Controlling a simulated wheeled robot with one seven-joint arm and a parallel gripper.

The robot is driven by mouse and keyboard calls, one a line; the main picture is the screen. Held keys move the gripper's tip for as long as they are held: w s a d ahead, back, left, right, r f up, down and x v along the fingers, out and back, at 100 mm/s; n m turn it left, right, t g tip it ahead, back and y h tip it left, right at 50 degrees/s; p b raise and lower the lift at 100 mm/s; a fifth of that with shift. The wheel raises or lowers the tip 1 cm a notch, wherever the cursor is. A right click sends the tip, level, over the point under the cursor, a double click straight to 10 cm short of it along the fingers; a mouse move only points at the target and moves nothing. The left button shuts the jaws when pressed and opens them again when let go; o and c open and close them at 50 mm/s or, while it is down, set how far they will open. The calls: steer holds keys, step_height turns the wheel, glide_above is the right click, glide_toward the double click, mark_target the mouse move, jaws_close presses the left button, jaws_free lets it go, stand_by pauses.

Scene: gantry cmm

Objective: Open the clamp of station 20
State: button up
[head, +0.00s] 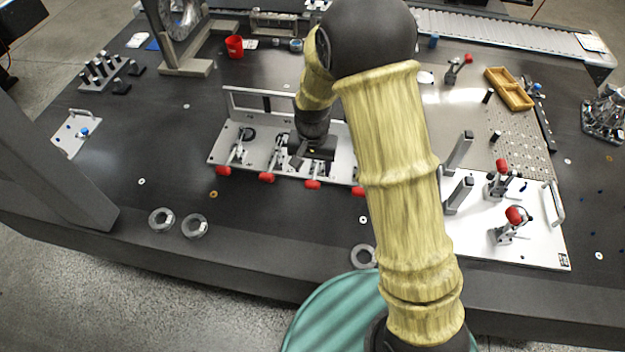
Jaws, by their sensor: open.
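A grey fixture plate (215,157) with a raised back wall carries a row of toggle clamps with red-tipped handles that point toward the table's front edge. The red tips show at the far left (223,170), left of middle (267,177), right of middle (313,184) and partly behind my arm (357,190). No station number is readable, so I cannot tell which clamp is station 20. My gripper (303,158) is open, pointing down over the plate close to the right-of-middle clamp. It hides that clamp's body; whether it touches is unclear.
A white plate (540,240) at right holds two clamps with raised red handles (502,166) (514,215) and grey uprights (459,194). Grey rings (194,226) lie near the front edge. A red cup (234,46) and wooden tray (510,90) stand farther back.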

mark_target(313, 181)
step_height(313, 181, down, 7)
steer(key=shift+r, duration=0.1)
stand_by(0.3)
jaws_close()
